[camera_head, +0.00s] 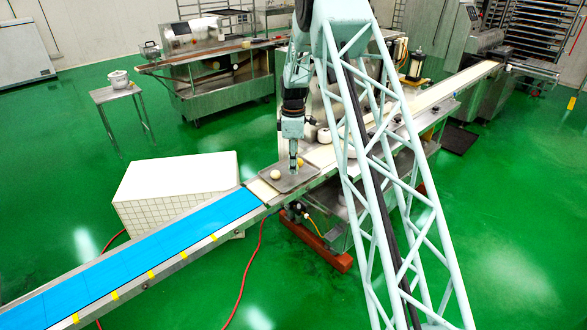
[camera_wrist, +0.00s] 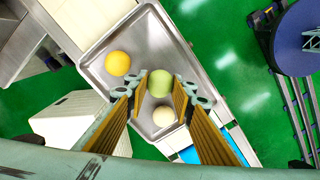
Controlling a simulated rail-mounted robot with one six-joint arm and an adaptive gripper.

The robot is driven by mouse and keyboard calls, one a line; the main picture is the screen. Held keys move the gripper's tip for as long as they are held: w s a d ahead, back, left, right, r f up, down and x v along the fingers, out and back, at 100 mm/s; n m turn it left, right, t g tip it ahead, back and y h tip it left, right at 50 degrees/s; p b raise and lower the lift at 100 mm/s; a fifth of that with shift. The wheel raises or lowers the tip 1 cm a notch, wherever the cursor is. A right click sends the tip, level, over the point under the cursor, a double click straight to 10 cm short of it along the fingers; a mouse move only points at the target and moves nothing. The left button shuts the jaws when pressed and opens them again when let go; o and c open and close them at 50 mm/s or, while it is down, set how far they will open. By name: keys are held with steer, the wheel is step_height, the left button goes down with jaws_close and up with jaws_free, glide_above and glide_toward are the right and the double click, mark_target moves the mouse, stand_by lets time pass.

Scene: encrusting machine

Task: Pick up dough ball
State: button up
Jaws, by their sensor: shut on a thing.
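A metal tray (camera_head: 296,182) lies on the conveyor line under my gripper (camera_head: 293,170); its rim also shows in the wrist view (camera_wrist: 96,76). In the wrist view a pale green dough ball (camera_wrist: 160,80) is between the fingertips of my gripper (camera_wrist: 159,92), which is shut on it. I cannot tell whether this ball still touches the tray. An orange ball (camera_wrist: 118,63) lies on the tray to the left, and a cream ball (camera_wrist: 164,116) lies close below the green one. In the head view a pale ball (camera_head: 275,174) shows left of the fingers; the green ball is hidden there.
A blue conveyor belt (camera_head: 150,260) runs to the lower left, with a white tiled block (camera_head: 175,180) beside it. A steel machine (camera_head: 220,75) stands behind, and a small side table (camera_head: 115,95) with a white pot is at the left. My lattice-framed arm crosses the head view.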

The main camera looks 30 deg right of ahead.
steer(key=shift+r, duration=0.45)
steer(key=shift+s+a+r, duration=0.15)
steer(key=shift+s+a, duration=0.05)
steer(key=shift+s, duration=0.3)
steer(key=s+a, duration=0.2)
steer(key=s, duration=0.5)
steer(key=s+a+r+p, duration=0.1)
steer(key=s+a, duration=0.2)
steer(key=s, duration=0.4)
steer(key=shift+a+r, duration=0.15)
steer(key=shift+s+a+f+m, duration=0.75)
steer(key=shift+a+m, duration=1.25)
steer(key=shift+a, duration=1.3)
steer(key=shift+s+a+f+m, duration=0.7)
steer(key=shift+a+m, duration=1.3)
steer(key=shift+a, duration=1.25)
steer(key=shift+s+a+f+m, duration=0.75)
steer(key=shift+a+m, duration=1.25)
steer(key=shift+a, duration=1.3)
steer(key=shift+w+a+f, duration=0.1)
steer(key=shift+w+f, duration=0.05)
